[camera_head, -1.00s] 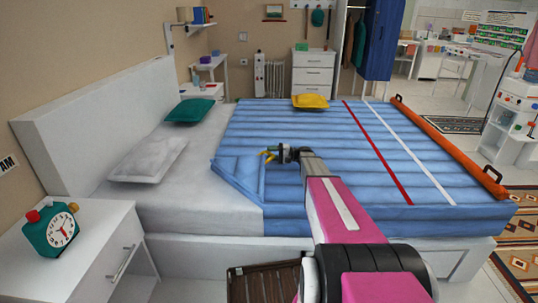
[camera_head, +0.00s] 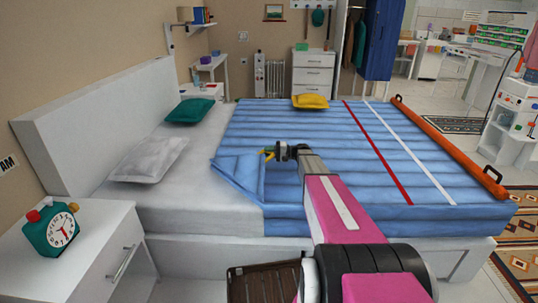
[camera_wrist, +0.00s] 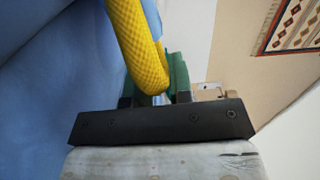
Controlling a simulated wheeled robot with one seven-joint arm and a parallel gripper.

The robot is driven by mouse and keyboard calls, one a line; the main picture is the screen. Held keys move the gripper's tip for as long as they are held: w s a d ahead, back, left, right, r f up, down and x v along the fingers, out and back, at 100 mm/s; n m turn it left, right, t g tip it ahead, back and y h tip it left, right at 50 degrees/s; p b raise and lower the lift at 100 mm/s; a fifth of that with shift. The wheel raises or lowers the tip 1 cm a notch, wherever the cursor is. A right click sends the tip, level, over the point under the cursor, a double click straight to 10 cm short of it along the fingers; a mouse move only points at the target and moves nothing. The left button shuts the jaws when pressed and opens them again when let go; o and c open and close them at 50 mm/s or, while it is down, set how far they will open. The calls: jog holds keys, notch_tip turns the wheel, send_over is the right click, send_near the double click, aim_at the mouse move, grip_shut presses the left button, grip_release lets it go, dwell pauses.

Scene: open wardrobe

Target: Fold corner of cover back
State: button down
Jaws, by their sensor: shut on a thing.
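The blue quilted cover (camera_head: 330,135) lies over the right part of the bed. Its near left corner is turned back as a plain blue flap (camera_head: 238,172) with a raised fold beside my gripper. In the wrist view the fingers (camera_wrist: 158,85) are close together and smooth blue cloth (camera_wrist: 60,90) fills the left side.
A white pillow (camera_head: 150,158) and a green pillow (camera_head: 190,110) lie on the bare sheet. A yellow cushion (camera_head: 310,101) lies on the cover's far side. An orange roll (camera_head: 450,145) runs along the right edge. A nightstand (camera_head: 95,245) with a clock (camera_head: 52,228) stands at the near left.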

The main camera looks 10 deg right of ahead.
jog(key=a+r, duration=0.1)
jog(key=r, duration=0.1)
jog(key=s+a+r+n+h, duration=0.1)
jog(key=r, duration=0.1)
jog(key=s+a+r+n+h, duration=0.1)
jog(key=r, duration=0.2)
jog(key=shift+s, duration=0.15)
jog(key=s+a+r+n+h, duration=0.2)
jog(key=s+a+r+h, duration=0.1)
jog(key=a+r, duration=0.2)
jog(key=shift+s+a+r+n+t+h, duration=0.3)
jog(key=shift+s+a+r+n+h, duration=0.1)
jog(key=shift+r, duration=0.4)
jog(key=c, duration=1)
grip_release()
jog(key=shift+c, duration=0.2)
jog(key=v, duration=1)
jog(key=shift+d+r, duration=0.15)
jog(key=shift+d, duration=0.15)
